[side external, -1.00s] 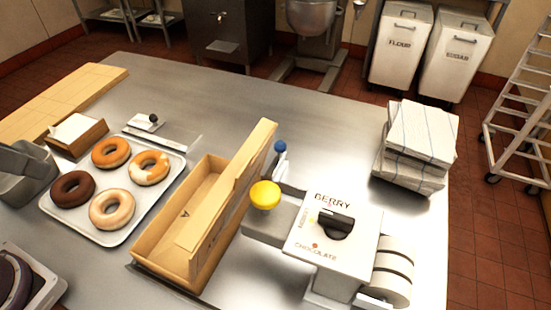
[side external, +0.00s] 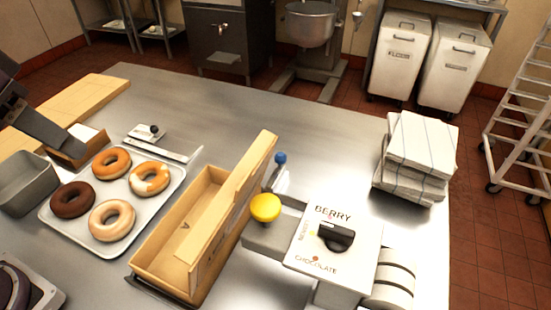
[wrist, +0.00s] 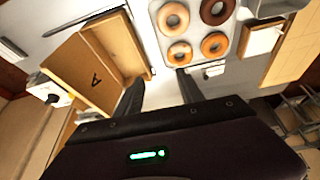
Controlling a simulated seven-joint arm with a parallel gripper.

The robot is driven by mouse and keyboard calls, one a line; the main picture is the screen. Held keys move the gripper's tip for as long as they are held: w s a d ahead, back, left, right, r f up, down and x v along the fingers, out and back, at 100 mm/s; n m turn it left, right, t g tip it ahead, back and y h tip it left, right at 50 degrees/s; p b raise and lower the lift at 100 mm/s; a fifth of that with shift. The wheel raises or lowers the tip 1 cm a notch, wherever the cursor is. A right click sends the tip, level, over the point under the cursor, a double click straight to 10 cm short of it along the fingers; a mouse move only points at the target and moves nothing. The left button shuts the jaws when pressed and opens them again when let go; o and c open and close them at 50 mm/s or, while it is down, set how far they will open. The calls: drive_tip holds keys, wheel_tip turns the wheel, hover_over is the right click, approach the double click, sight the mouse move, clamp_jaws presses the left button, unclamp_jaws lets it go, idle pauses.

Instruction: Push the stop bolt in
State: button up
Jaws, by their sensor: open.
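I cannot tell for certain which part is the stop bolt. A small metal plate with a black ball knob (side external: 153,130) lies behind the donut tray. A blue-tipped lever (side external: 280,160) stands upright behind a yellow knob (side external: 265,207) on the glaze machine (side external: 362,240). The machine's black dial (side external: 336,236) sits among flavour labels. My gripper (side external: 45,135) is at the left edge in the side view, above the grey bin and left of the tray. In the wrist view its fingers (wrist: 158,90) are spread and empty.
The donut tray (side external: 163,200) holds brown, orange and pale donuts. A long wooden box (side external: 160,255) with a tall side wall stands between tray and machine. A grey bin (side external: 25,185) is at left, folded towels (side external: 415,160) at right. The back middle of the table is clear.

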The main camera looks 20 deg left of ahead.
drive_tip(key=w+d+m+g+h, duration=0.1)
drive_tip(key=w+d, duration=0.2)
drive_tip(key=w, duration=0.3)
drive_tip(key=w+d+g+h, duration=0.1)
drive_tip(key=w+d, duration=0.2)
drive_tip(key=w, duration=0.2)
drive_tip(key=g+h, duration=0.4)
drive_tip(key=h, duration=0.1)
hover_over(277, 170)
drive_tip(key=w+a, duration=0.1)
drive_tip(key=a, duration=0.1)
drive_tip(key=f, duration=1.7)
drive_tip(key=shift+w+d, duration=0.15)
drive_tip(key=shift+d, duration=0.05)
drive_tip(key=shift+d+f, duration=0.3)
clamp_jaws()
